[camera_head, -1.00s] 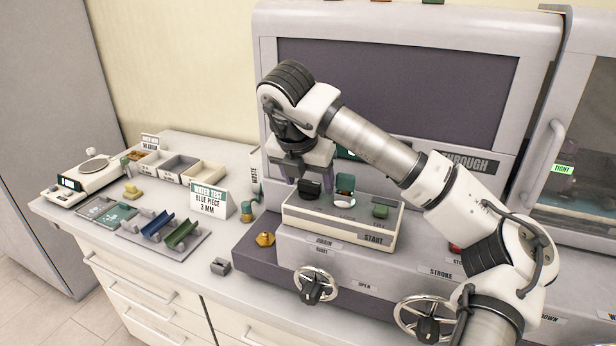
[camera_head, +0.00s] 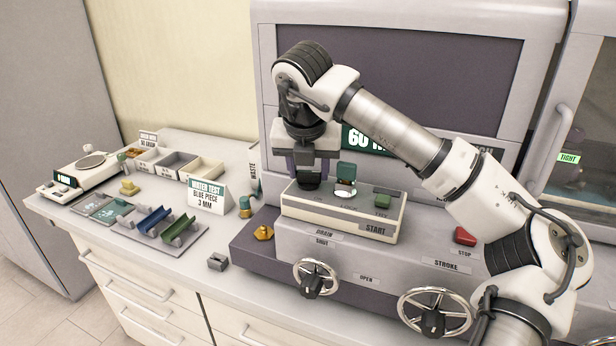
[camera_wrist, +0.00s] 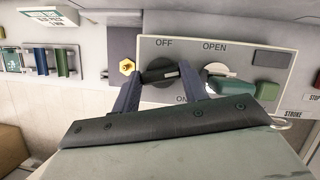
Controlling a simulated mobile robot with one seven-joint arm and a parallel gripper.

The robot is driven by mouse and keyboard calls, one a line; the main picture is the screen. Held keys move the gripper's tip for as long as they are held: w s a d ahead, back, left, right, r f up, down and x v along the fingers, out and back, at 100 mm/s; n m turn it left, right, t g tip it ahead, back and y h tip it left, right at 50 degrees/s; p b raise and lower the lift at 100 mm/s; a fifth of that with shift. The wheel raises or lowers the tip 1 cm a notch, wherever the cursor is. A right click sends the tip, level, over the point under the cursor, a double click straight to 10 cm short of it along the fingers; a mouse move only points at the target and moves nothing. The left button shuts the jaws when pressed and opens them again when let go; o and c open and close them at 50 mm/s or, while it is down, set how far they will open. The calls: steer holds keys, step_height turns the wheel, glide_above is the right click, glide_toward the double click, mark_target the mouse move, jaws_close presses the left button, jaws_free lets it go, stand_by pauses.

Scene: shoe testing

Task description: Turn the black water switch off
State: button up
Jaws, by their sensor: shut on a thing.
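The black water switch (camera_wrist: 157,74) is a round dark knob on the pale control panel (camera_wrist: 220,95), with OFF printed above it and ON below it. A light mark on the knob points to the right, between the two words. My gripper (camera_wrist: 162,84) has one finger on each side of the knob and is shut on it. In the head view my gripper (camera_head: 307,168) points down at the panel's left end, and the black switch (camera_head: 308,182) shows partly below the fingers.
A green switch (camera_head: 346,171) with a white base stands just right of the black one. A green button (camera_head: 382,201) is further right. A brass fitting (camera_head: 263,232) lies left of the panel. Handwheels (camera_head: 315,278) are on the machine's front.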

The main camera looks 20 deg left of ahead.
steer(key=n+b, duration=0.1)
steer(key=n, duration=0.1)
steer(key=n+y, duration=0.1)
steer(key=shift+w+d+n+g+b, duration=0.1)
steer(key=shift+d+n+g+b, duration=0.05)
steer(key=shift+n+g+b, duration=0.2)
steer(key=n+g+y, duration=0.1)
steer(key=n, duration=0.2)
steer(key=shift+n, duration=0.35)
steer(key=n, duration=0.1)
steer(key=n+g+y+p, duration=0.1)
steer(key=n, duration=0.1)
steer(key=shift+w+r+n, duration=0.15)
steer(key=shift+n, duration=0.15)
steer(key=shift+w+d+n+g+p, duration=0.1)
steer(key=shift+n+g+p, duration=0.6)
steer(key=shift+n, duration=1.1)
steer(key=o, duration=1)
